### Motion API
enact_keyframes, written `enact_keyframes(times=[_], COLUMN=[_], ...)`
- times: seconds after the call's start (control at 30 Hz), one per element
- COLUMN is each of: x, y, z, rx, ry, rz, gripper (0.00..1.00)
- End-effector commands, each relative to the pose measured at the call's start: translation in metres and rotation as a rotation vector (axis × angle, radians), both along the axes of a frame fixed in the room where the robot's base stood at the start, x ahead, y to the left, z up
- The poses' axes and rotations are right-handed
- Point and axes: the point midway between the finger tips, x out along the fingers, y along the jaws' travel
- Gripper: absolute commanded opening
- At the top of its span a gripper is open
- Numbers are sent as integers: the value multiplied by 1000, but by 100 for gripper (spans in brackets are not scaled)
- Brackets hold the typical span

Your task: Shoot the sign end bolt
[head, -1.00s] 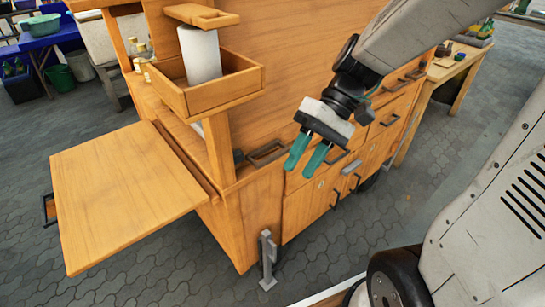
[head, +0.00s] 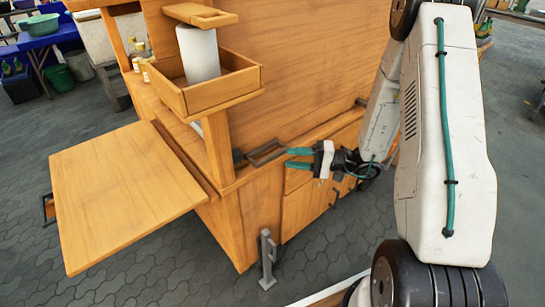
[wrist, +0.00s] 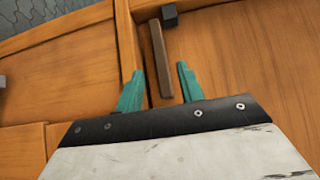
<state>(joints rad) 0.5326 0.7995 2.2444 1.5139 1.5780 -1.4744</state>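My gripper (head: 288,158) is open, with its two teal fingers pointing left above the cart's counter. In the wrist view its fingertips (wrist: 158,80) are apart, and a brown bar (wrist: 157,50) shows in the gap between them. I cannot tell how far below the fingers the bar lies. A dark block (wrist: 170,15) sits at the bar's far end; a dark block (head: 238,156) also shows in the head view. A grey metal upright fitting (head: 268,258) stands at the cart's lower front corner. No part is clearly marked as the sign end bolt.
The wooden cart (head: 262,205) fills the middle, with a raised flap (head: 125,190) at left. A box shelf (head: 215,95) holding a white cylinder (head: 199,55) stands on a post. A dark-rimmed frame (head: 267,152) lies on the counter near my fingers. Paving is clear in front.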

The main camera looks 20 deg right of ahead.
Motion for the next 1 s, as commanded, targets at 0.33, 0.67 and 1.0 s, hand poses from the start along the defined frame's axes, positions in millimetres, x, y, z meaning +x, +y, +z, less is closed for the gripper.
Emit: enact_keyframes(times=[0.33,0.67,1.0], x=[24,31,31], y=[50,62,62], z=[0,1,1], rx=[-1,-1,-1], ry=[2,2,2], rz=[7,4,4], gripper=[38,38,0])
